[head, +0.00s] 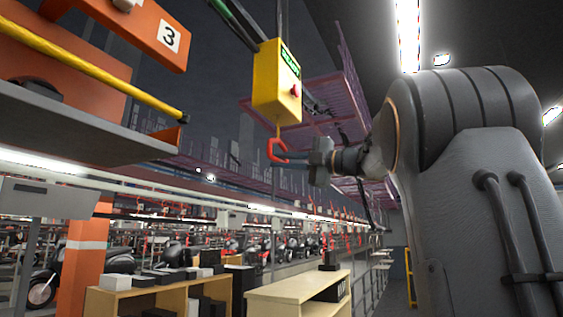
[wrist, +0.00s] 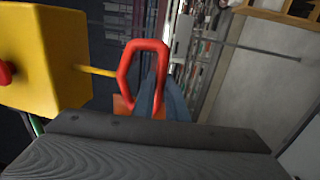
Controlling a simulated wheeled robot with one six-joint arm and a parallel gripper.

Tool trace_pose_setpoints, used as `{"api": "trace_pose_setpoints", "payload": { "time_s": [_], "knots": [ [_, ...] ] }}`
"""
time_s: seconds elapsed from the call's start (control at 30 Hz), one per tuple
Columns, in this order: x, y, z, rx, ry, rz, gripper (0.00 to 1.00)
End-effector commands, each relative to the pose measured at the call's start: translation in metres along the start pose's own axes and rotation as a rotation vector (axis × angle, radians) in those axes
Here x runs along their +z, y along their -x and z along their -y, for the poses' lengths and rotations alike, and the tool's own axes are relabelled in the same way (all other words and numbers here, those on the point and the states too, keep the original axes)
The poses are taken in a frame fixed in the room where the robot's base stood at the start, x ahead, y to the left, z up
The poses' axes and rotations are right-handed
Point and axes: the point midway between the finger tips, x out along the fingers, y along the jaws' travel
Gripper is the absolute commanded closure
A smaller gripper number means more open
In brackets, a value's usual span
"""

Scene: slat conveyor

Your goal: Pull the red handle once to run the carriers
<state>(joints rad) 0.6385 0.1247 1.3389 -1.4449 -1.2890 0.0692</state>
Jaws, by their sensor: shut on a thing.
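The red handle (head: 276,150) hangs on a short yellow cord below a yellow control box (head: 278,82). The box has a green label at its top and a red button on its side. In the wrist view the red handle (wrist: 143,72) is a loop, with the yellow box (wrist: 45,58) to its left. My gripper (head: 283,156) reaches in from the right and is shut on the handle. In the wrist view my blue-grey fingers (wrist: 155,100) are at the loop's lower end; their exact contact is partly hidden.
An orange carrier (head: 150,30) marked 3, with a grey shelf (head: 85,125) and yellow bar, hangs at upper left. An orange post (head: 84,260) stands below it. Wooden shelves (head: 298,287) with dark boxes and several motorbikes (head: 95,262) are lower down.

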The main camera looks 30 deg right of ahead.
Motion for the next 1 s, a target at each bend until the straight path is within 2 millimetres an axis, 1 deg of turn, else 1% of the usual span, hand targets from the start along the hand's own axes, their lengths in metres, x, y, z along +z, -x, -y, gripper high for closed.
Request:
{"api": "trace_pose_setpoints", "payload": {
  "time_s": [0.03, 0.5, 0.57, 0.83, 1.0],
  "knots": [
    [0.001, 0.001, 0.009, -0.001, -0.001, 0.0, 1.0],
    [0.001, 0.007, 0.051, -0.001, -0.001, 0.0, 1.0],
    [0.001, 0.007, 0.047, -0.002, -0.001, 0.0, 1.0],
    [0.0, 0.006, 0.045, -0.002, -0.001, 0.0, 1.0],
    [0.0, 0.005, 0.033, -0.003, -0.001, 0.0, 1.0]
  ]
}}
